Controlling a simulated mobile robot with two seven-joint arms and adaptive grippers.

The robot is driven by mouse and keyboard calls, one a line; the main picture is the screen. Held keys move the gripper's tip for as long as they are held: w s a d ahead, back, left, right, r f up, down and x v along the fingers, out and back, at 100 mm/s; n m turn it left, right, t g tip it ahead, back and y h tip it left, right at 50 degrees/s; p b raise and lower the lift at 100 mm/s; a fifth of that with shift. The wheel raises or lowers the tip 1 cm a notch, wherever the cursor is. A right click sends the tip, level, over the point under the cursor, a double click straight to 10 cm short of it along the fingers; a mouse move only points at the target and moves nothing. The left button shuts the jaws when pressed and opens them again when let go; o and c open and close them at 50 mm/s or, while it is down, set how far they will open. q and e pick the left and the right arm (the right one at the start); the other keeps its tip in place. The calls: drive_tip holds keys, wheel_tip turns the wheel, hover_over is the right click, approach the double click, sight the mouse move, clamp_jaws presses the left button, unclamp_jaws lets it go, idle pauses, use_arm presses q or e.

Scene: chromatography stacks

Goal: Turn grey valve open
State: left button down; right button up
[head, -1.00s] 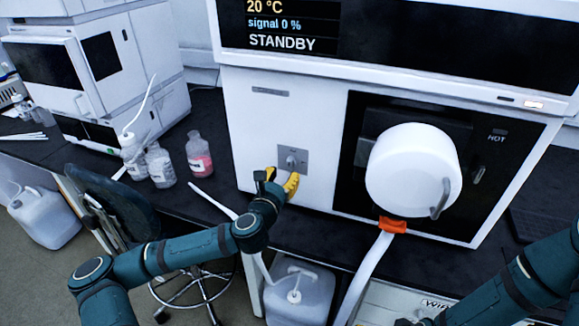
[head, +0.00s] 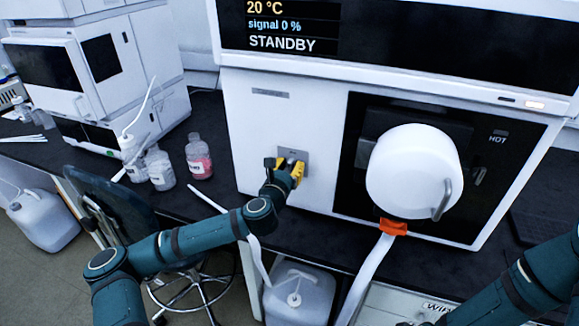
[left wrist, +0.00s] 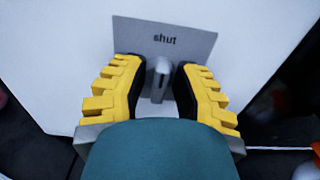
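The grey valve (left wrist: 161,73) is a small grey handle on a grey plate (left wrist: 187,38) on the white front of the instrument; the plate also shows in the head view (head: 303,155). The plate carries the word "shut" above the handle in the left wrist view. My left gripper (left wrist: 160,82), with yellow fingers, is at the plate, one finger on each side of the handle. Dark gaps show between the fingers and the handle, so it looks open. It also shows in the head view (head: 286,172), where it covers the handle. My right gripper is not in view.
A white round door (head: 412,170) with a handle sits right of the valve, marked "HOT". An orange clip (head: 393,227) with a white tube is below it. Bottles (head: 199,157) stand on the bench at left. A display (head: 282,42) above reads "STANDBY".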

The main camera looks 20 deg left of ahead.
use_arm(q)
drive_tip(key=m+p, duration=0.1)
drive_tip(key=m, duration=0.3)
drive_tip(key=shift+d+r+m+p, duration=0.1)
drive_tip(key=shift+r+m+p, duration=0.05)
drive_tip(key=shift+m+p, duration=0.25)
drive_tip(key=m+p, duration=0.1)
drive_tip(key=m, duration=0.4)
drive_tip(key=shift+d, duration=0.1)
drive_tip(key=m, duration=0.4)
drive_tip(key=shift+f+m+b, duration=0.2)
drive_tip(key=shift+m+b, duration=0.15)
drive_tip(key=shift+m, duration=1.65)
drive_tip(key=c, duration=1)
unclamp_jaws()
drive_tip(key=shift+f, duration=0.1)
